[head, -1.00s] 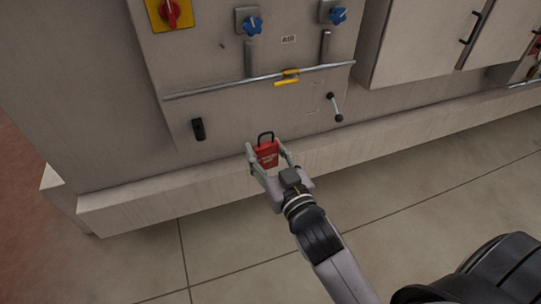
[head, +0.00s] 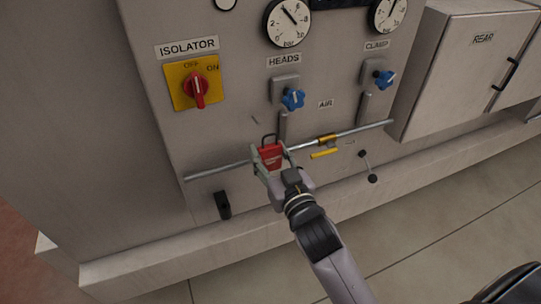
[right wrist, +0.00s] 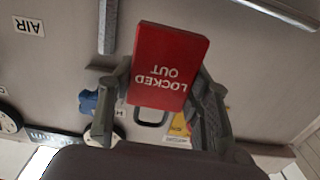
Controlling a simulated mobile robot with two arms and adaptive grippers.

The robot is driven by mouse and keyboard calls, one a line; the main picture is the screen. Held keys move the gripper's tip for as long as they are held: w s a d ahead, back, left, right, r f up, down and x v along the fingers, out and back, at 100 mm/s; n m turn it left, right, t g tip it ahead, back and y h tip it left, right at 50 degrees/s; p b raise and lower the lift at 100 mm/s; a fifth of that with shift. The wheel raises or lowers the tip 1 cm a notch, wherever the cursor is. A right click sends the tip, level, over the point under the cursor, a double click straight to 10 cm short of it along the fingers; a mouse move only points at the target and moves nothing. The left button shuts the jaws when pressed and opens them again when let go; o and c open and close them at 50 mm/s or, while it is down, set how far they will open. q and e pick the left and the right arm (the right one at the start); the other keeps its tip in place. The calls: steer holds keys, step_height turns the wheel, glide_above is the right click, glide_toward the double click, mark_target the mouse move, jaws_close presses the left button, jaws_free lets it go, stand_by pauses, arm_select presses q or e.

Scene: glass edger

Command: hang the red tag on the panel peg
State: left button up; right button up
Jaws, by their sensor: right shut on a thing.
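The red tag (head: 271,156) has a dark loop at its top in the head view. In the right wrist view the tag (right wrist: 168,62) reads "LOCKED OUT", upside down, with its loop on the lower side. My right gripper (head: 270,164) is shut on the tag's body, one finger on each side, and holds it upright in front of the panel (head: 232,128), over the horizontal pipe. A small dark stub, which may be the panel peg (head: 255,121), sticks out of the panel just above and left of the loop. The loop appears apart from it. My left gripper is not in view.
The red isolator knob (head: 196,89) on its yellow plate is up left; the blue HEADS knob (head: 292,99) is up right. The pipe (head: 218,170) with its yellow valve lever (head: 325,153) crosses the panel. A black handle (head: 222,205) sits below left.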

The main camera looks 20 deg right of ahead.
mark_target(254, 130)
steer(key=shift+w, duration=0.25)
steer(key=shift+w+f, duration=0.15)
steer(key=shift+w, duration=0.55)
steer(key=shift+w+a+b, duration=0.1)
steer(key=shift+w+b, duration=0.3)
steer(key=shift+w, duration=0.55)
steer(key=shift+w+f+b, duration=0.2)
steer(key=shift+w+b, duration=0.4)
steer(key=shift+w, duration=1.45)
steer(key=shift+w+f, duration=0.25)
steer(key=shift+w, duration=0.15)
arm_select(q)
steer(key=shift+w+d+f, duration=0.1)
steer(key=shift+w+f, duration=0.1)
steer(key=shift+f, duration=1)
arm_select(e)
steer(key=shift+f, duration=0.1)
